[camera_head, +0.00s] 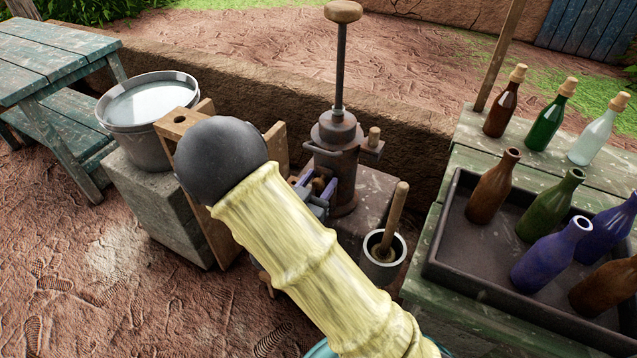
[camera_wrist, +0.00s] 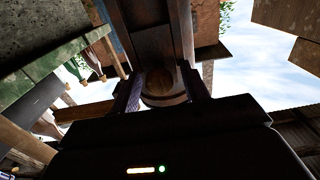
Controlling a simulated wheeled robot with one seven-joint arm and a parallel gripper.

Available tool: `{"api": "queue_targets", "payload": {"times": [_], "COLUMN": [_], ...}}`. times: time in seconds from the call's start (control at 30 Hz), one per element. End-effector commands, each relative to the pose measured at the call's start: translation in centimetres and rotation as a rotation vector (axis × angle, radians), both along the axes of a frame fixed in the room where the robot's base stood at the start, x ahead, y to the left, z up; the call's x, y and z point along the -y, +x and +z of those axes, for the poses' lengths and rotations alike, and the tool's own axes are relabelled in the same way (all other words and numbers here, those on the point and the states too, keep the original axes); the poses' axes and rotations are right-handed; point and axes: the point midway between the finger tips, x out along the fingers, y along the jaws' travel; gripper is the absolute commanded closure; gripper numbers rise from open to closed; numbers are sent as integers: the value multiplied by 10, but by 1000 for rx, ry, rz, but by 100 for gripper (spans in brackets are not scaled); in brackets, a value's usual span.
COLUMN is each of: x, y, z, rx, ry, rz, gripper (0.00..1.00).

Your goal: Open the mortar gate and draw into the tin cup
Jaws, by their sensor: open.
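The mortar pump (camera_head: 338,150) is a dark, rusty metal cylinder with a tall plunger rod and wooden top knob. My gripper (camera_head: 319,188) is open at the front of the cylinder, low down. I cannot make out a separate tin cup; my arm hides part of the area.
A water bucket (camera_head: 143,110) stands on a stone block at left, beside a wooden frame (camera_head: 192,170). At right, a dark tray (camera_head: 449,244) of bottles rests on a green table (camera_head: 470,130), with several corked bottles behind. A low mud wall (camera_head: 250,100) runs behind the pump.

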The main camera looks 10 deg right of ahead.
Motion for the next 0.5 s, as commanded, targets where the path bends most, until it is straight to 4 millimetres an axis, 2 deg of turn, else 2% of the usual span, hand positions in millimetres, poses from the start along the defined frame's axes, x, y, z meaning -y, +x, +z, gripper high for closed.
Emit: {"api": "queue_targets", "payload": {"times": [0.2, 0.43, 0.5], "x": [0, 0, 0], "y": [0, 0, 0], "z": [0, 0, 0], "rx": [0, 0, 0], "ry": [0, 0, 0], "rz": [0, 0, 0], "gripper": [54, 100, 100]}}
